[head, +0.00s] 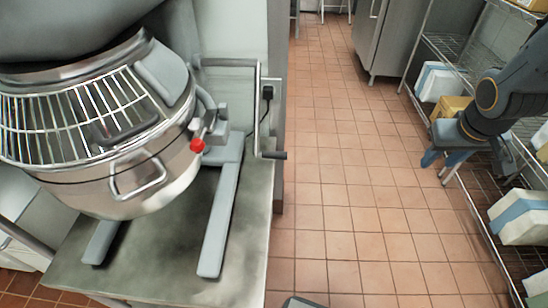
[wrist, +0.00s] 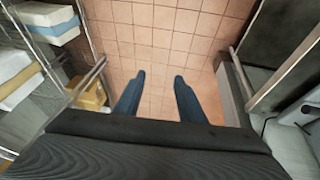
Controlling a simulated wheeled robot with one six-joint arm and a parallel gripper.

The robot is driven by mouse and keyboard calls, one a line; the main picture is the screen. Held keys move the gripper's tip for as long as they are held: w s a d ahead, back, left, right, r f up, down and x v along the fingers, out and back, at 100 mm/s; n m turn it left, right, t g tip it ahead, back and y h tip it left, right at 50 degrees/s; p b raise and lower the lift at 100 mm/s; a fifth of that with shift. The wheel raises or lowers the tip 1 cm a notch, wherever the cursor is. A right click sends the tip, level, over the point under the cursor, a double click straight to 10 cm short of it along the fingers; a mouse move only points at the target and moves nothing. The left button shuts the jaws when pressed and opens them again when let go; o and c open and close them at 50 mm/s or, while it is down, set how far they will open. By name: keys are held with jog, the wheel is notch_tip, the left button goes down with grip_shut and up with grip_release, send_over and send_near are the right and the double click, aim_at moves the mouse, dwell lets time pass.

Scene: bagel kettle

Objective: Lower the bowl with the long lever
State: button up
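The steel mixer bowl (head: 165,190) hangs raised in the mixer's fork at the left of the head view, under a wire guard (head: 75,120). The long lever (head: 257,105) is a grey cranked bar at the mixer's right side. It runs down to a dark grip (head: 273,155) that sticks out to the right. My gripper (head: 440,165) is far to the right of the lever, over the aisle by the shelves, pointing down. In the wrist view my gripper (wrist: 158,80) has its two blue fingers apart with only floor tiles between them; it is open and empty.
The mixer stands on a metal table (head: 160,270). A red knob (head: 197,145) sits beside the bowl. Wire shelves (head: 470,65) with boxes line the right, close to my arm. The tiled floor (head: 345,190) between table and shelves is clear.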

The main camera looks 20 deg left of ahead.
jog(key=w+a+f+n+t+y+b, duration=0.2)
jog(key=w+a+f+n+y+b, duration=0.15)
jog(key=w+a, duration=0.45)
jog(key=w+a+f+n+t+y+b, duration=0.15)
jog(key=w+a+f+n+y, duration=0.3)
jog(key=a, duration=0.55)
jog(key=n+g+y+b, duration=0.7)
jog(key=n+g+y, duration=0.25)
jog(key=g, duration=0.45)
send_near(259, 154)
jog(key=shift+t, duration=0.25)
jog(key=x, duration=0.5)
jog(key=shift+w+f, duration=0.15)
jog(key=shift+f, duration=0.15)
grip_shut()
